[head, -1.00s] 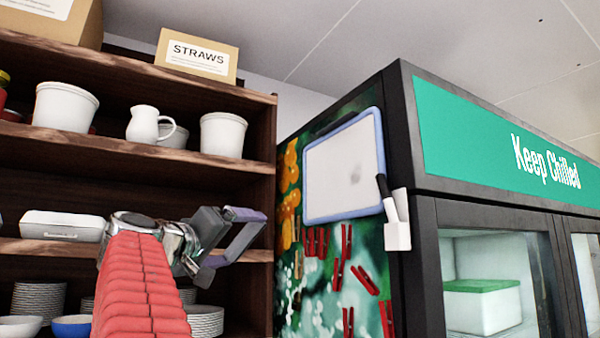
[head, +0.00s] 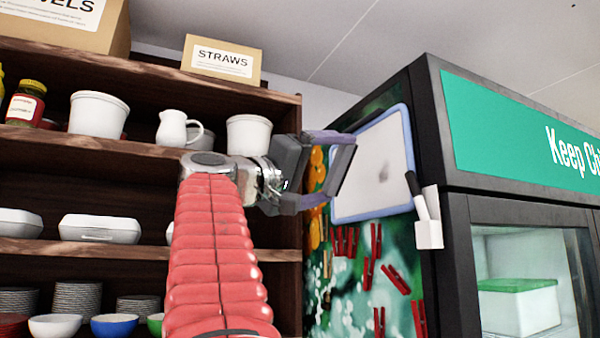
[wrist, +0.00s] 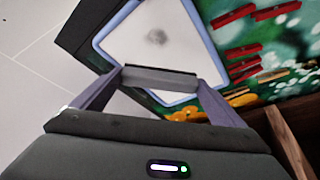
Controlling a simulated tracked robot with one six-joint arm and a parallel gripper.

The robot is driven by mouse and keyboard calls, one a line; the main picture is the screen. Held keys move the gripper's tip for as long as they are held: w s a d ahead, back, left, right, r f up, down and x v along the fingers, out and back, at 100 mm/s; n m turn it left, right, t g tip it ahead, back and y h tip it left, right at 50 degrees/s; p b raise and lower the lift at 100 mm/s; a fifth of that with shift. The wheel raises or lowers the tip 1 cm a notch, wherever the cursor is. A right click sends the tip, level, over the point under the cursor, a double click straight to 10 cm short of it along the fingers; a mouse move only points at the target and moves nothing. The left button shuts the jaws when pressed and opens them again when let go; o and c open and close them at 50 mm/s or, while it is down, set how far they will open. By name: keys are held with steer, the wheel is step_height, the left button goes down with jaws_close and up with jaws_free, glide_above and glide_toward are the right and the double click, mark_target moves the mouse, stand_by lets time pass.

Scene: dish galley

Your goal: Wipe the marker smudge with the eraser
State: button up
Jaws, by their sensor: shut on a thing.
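A small whiteboard (head: 395,150) with a light blue frame is mounted on the side of the fridge. A grey marker smudge (head: 383,174) is near the middle of its white surface. The smudge also shows in the wrist view (wrist: 156,37). My gripper (head: 338,168) is beside the left edge of the board in the head view. It is shut on a dark grey eraser (wrist: 160,78), held crosswise between the two purple fingers. In the wrist view the eraser appears below the smudge, and the smudge is uncovered. Contact with the board cannot be told.
A white holder (head: 428,232) with a black-and-white marker is at the board's lower right. Several red clothespins (head: 376,241) are on the fridge side below. A wooden shelf (head: 100,152) with pots, a jug and dishes stands to the left.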

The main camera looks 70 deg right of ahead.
steer(key=shift+s+d, duration=0.1)
steer(key=shift+s+d, duration=1.9)
steer(key=shift+d, duration=0.25)
steer(key=shift+s+d, duration=0.65)
steer(key=shift+d, duration=0.1)
steer(key=shift+a, duration=0.1)
steer(key=shift+s+a, duration=1.3)
steer(key=shift+s, duration=0.15)
steer(key=shift+d, duration=0.1)
steer(key=shift+d, duration=0.15)
steer(key=shift+w+d+f, duration=0.1)
steer(key=shift+w+d, duration=0.5)
steer(key=shift+w, duration=0.15)
steer(key=shift+w+d, duration=0.55)
steer(key=shift+w, duration=0.2)
